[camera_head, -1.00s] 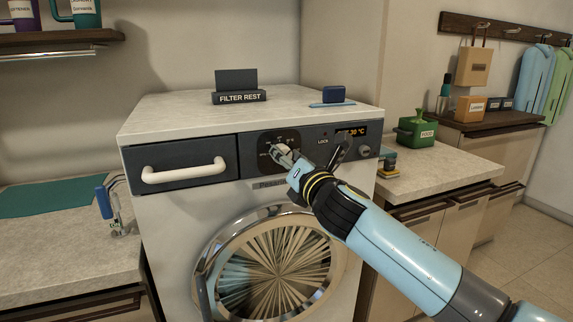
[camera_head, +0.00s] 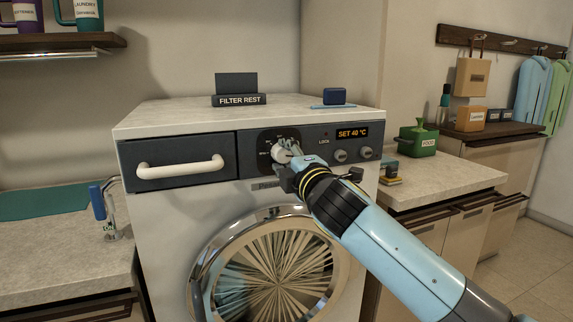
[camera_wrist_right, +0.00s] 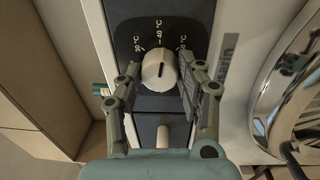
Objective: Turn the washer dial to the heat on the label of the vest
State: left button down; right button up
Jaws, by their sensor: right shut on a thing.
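The white round temperature dial (camera_head: 281,151) sits on the washer's dark control panel, and it also shows in the right wrist view (camera_wrist_right: 158,72). My right gripper (camera_head: 287,159) is shut on it, with one finger on each side of the knob in the right wrist view (camera_wrist_right: 161,76). The dial's dark line points at the middle printed mark, which looks like 40 °C. The washer display (camera_head: 352,132) reads SET 40 °C. Blue (camera_head: 532,88) and green garments hang at the far right; I cannot tell whether one is the vest, and no label is legible. My left gripper is out of view.
The washer (camera_head: 160,230) has a white-handled drawer (camera_head: 180,170) left of the dial and a round door (camera_head: 205,275) below. A green box (camera_head: 417,140) stands on the right counter (camera_head: 450,175).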

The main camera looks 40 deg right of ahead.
jog(key=m, duration=0.2)
jog(key=m+b, duration=0.1)
jog(key=shift+f+m, duration=0.2)
jog(key=shift+m, duration=0.2)
jog(key=shift+m+h+b, duration=0.3)
jog(key=shift+m+b, duration=0.35)
jog(key=shift+m, duration=0.85)
jog(key=o, duration=1.1)
jog(key=shift+r, duration=0.1)
jog(key=shift+o, duration=0.2)
jog(key=v, duration=1.2)
jog(key=shift+r, duration=0.1)
